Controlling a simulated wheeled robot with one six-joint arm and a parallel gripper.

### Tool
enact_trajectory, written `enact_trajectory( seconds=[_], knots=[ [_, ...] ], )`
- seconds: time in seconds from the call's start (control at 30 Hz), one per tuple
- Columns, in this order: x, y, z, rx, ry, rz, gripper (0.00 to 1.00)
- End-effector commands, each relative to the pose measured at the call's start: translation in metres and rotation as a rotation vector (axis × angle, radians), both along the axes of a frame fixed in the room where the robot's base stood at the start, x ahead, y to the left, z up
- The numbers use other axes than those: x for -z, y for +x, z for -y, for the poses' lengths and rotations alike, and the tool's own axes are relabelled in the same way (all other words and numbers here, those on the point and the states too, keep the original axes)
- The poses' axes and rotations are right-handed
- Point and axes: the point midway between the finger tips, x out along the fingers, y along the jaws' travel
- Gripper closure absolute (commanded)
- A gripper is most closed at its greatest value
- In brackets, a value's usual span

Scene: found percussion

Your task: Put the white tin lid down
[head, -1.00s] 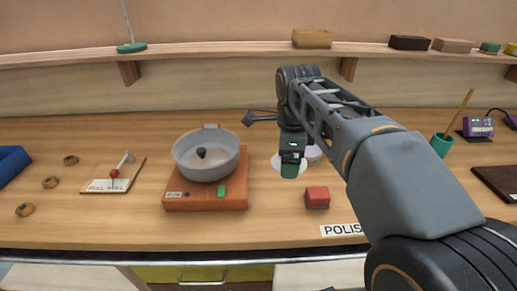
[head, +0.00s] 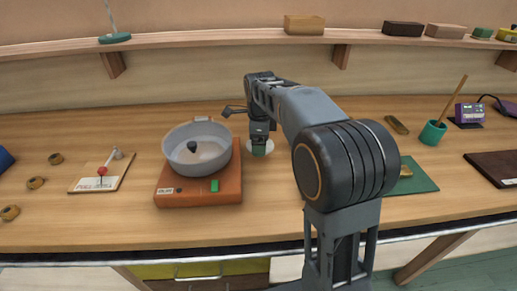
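The white tin lid (head: 271,147) shows as a pale round disc at the middle of the workbench, just right of the grey pan. I cannot tell whether the lid touches the bench.
The grey pan (head: 177,158) sits on an orange base (head: 172,198) at left. A green mat (head: 420,178) lies right of my arm. A green cup (head: 433,133) holds a stick. Open wood lies behind the lid; a shelf (head: 220,37) runs above.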

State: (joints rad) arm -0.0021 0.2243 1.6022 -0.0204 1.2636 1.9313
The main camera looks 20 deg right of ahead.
Motion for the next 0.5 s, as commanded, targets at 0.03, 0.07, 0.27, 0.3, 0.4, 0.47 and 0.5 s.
enact_trajectory(
  seconds=[0.03,0.07,0.27,0.3,0.4,0.47,0.5],
  knots=[
    [0.001,0.001,0.0,0.0,0.0,0.001,0.32],
    [0.002,0.002,0.0,0.0,0.0,0.001,0.32],
    [0.016,0.01,-0.001,0.0,0.0,-0.002,0.32],
    [0.023,0.009,-0.001,0.001,0.0,-0.002,0.32],
    [0.036,0.009,0.0,0.001,0.0,-0.002,0.32],
    [0.041,0.009,0.0,0.001,0.0,0.0,0.32],
    [0.042,0.009,0.0,0.001,0.0,0.0,0.32]
  ],
)
